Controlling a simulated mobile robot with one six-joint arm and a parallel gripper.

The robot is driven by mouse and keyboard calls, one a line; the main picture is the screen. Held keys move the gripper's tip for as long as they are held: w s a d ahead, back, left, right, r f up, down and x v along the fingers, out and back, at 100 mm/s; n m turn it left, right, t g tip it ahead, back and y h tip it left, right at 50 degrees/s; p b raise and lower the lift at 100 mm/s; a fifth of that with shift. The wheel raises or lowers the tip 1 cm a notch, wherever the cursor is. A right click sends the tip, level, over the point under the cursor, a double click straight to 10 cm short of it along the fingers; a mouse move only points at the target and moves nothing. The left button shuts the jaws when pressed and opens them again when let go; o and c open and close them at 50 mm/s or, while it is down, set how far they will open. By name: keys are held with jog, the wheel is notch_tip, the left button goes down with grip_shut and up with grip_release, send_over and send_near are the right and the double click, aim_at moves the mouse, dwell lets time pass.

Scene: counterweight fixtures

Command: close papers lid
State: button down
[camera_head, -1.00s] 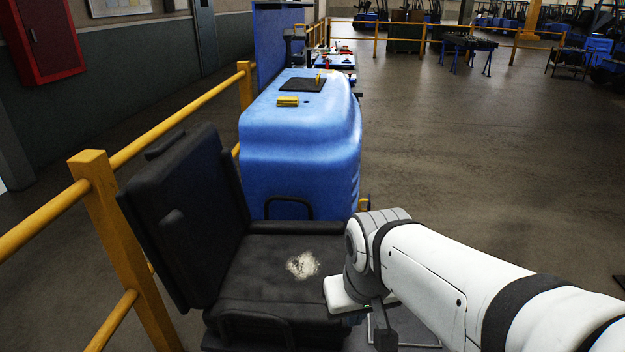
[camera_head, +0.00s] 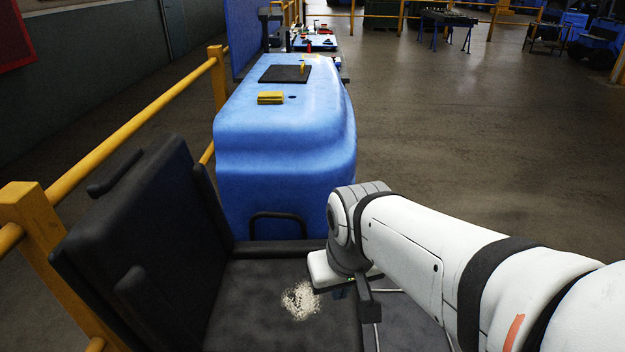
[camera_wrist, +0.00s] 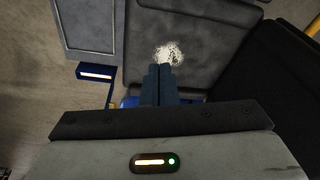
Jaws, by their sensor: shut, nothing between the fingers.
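I cannot pick out a papers lid for certain in either view. My gripper (camera_wrist: 158,68) shows in the wrist view with its two dark fingers together and nothing between them. Its tips appear in front of the pale worn patch (camera_wrist: 172,47) on the black seat cushion (camera_wrist: 210,20); I cannot tell whether they touch it. A small blue part with a pale strip (camera_wrist: 96,73) lies left of the fingers in the wrist view.
The black seat back (camera_head: 150,250) stands tilted at the left. A blue counterweight body (camera_head: 285,150) is behind the seat, with a yellow block (camera_head: 270,98) and a dark plate (camera_head: 286,74) on top. A yellow railing (camera_head: 130,130) runs along the left. Open floor (camera_head: 440,130) lies to the right.

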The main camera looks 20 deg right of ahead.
jog(key=w+d+f+n+t+h+b, duration=0.1)
jog(key=w+d+f+n+t+b, duration=0.2)
jog(key=w+d+f+b, duration=0.45)
jog(key=w+d+f+n+t+h+b, duration=0.1)
jog(key=w+d+f+n+t+b, duration=0.3)
jog(key=w, duration=0.7)
jog(key=w+d+f+n+t+h+b, duration=0.1)
jog(key=w+d+f+n+t+b, duration=0.15)
jog(key=w+d+b, duration=0.55)
jog(key=w+d+f+n+t+y+b, duration=0.35)
jog(key=f+n+b, duration=0.2)
jog(key=f, duration=0.25)
jog(key=w+d+f+n+t+y+b, duration=0.2)
jog(key=w+d+f+n+y+b, duration=0.1)
jog(key=w+f+n+y+b, duration=0.25)
jog(key=w+a+f+h+b, duration=0.1)
jog(key=w+a+b, duration=0.1)
jog(key=w, duration=0.6)
jog(key=shift+f+h+b, duration=0.15)
jog(key=shift+h+b, duration=0.15)
jog(key=shift+b, duration=0.15)
jog(key=shift+w, duration=0.1)
